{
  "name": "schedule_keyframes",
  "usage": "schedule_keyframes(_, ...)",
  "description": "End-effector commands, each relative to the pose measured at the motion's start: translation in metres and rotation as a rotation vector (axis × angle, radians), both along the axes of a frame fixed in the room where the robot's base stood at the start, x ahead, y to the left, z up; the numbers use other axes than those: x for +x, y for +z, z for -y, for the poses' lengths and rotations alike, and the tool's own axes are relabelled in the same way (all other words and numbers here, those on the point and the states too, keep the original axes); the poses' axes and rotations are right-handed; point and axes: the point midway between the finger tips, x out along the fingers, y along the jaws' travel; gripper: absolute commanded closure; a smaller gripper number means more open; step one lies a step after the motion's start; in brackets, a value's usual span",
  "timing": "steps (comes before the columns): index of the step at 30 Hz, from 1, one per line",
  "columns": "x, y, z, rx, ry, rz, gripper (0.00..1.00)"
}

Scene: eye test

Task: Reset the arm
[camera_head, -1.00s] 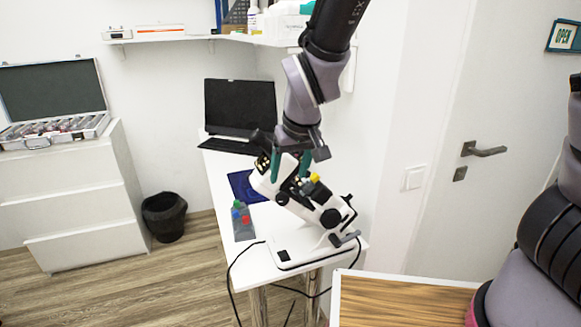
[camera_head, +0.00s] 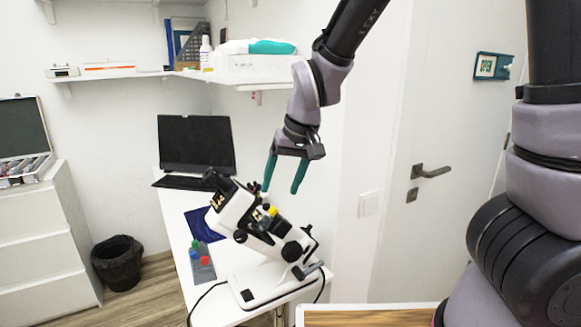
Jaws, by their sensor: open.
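My gripper (camera_head: 281,189) has two teal fingers that point down and stand apart, with nothing between them. It hangs above and behind the white microscope (camera_head: 258,235), near its upper end; one fingertip overlaps the microscope's top in the picture, and I cannot tell whether they touch. My arm (camera_head: 325,75) comes down from the top right. The microscope stands tilted-bodied on a white table (camera_head: 181,232), with black knobs and a yellow part on it.
A grey rack with green, blue and red caps (camera_head: 203,262), a blue cloth (camera_head: 203,224) and a laptop (camera_head: 196,145) are on the table. A shelf (camera_head: 235,78) with boxes is above. A bin (camera_head: 118,262) and drawers (camera_head: 45,245) stand left, a door (camera_head: 440,130) right.

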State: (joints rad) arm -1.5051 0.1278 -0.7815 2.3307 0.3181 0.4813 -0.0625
Motion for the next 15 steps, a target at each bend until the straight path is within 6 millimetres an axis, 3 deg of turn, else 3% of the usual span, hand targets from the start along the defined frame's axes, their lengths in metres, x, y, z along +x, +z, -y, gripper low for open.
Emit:
schedule_keyframes(6,0.019,0.046,0.064,0.122,-0.143,-0.057,0.29)
schedule_keyframes(15,0.016,0.112,0.154,0.238,-0.314,-0.013,0.29)
